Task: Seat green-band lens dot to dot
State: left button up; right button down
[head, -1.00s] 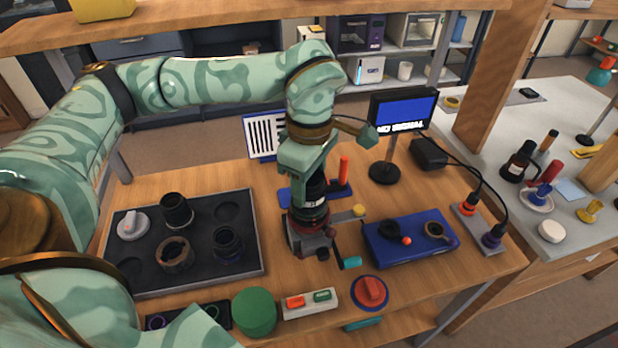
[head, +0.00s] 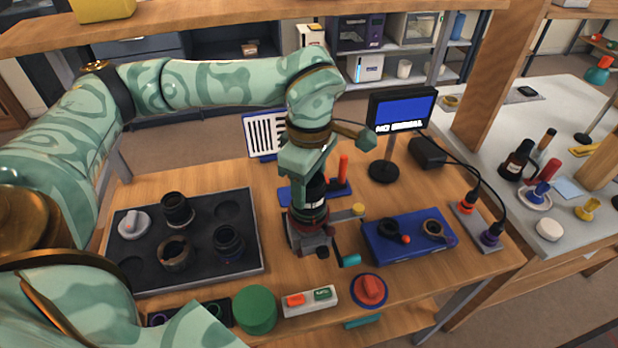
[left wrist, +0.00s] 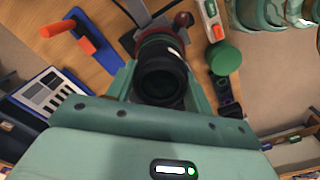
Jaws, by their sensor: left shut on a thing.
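The lens (head: 314,192), a black barrel with a pale mark, stands upright over the red and grey clamp fixture (head: 312,240). My left gripper (head: 306,185) is above the fixture, shut on the lens. In the left wrist view the lens (left wrist: 162,78) sits between the two green fingers, its dark open end towards the camera. A dark red ring (left wrist: 160,40) shows just beyond it. Whether the lens is fully seated, and where any dots are, I cannot tell. My right gripper does not show.
A dark tray (head: 200,278) on the left holds several lens parts. A blue mat (head: 385,252) with rings lies to the right. A monitor (head: 402,108) stands behind it. A green cylinder (head: 255,310), a switch box (head: 309,300) and a red knob (head: 370,290) line the front edge.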

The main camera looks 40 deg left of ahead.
pick_arm(q)
jog(key=shift+f, duration=0.5)
dwell(1.0)
jog(key=o, duration=1.3)
jog(key=shift+c, duration=0.2)
notch_tip(320, 180, up, 16)
jog(key=p, duration=0.4)
jog(key=shift+r, duration=0.2)
jog(key=shift+d+f, duration=0.1)
